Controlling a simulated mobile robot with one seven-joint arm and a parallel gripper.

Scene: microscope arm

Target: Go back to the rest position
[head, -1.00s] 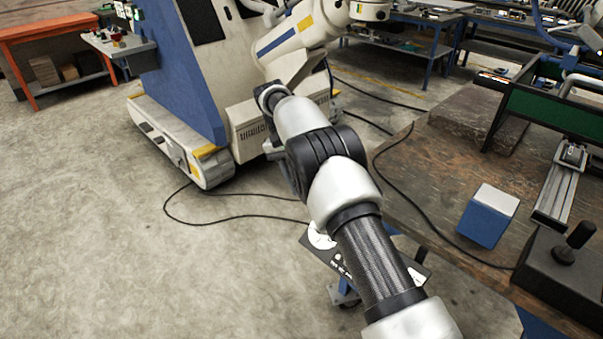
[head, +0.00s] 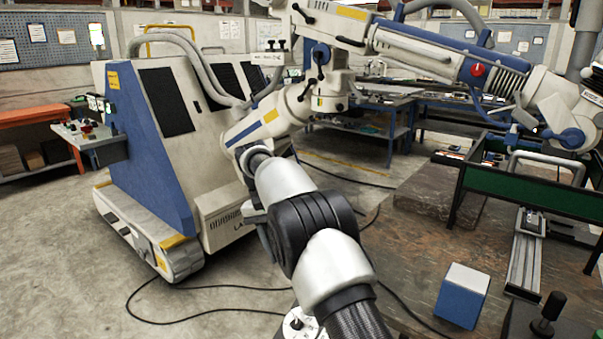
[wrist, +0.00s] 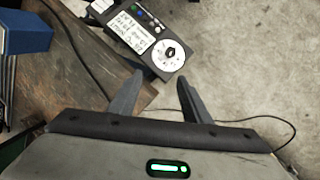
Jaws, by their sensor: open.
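My gripper (wrist: 158,88) shows in the wrist view with its two dark fingers spread apart and nothing between them. Beyond the fingertips is a control panel (wrist: 145,30) with a white round dial, small buttons and handwriting. Part of this panel also shows at the bottom of the head view (head: 298,325), half hidden by my arm. My arm reaches out from the bottom middle of the head view towards the machine. I cannot make out the gripper in the head view.
A large white and blue microscope machine (head: 158,150) stands at left, its jointed arm (head: 415,50) reaching over to the right. A worktable (head: 405,260) at right bears a blue box with a white top (head: 462,298). Cables lie on the floor; open concrete (head: 60,290) is at lower left.

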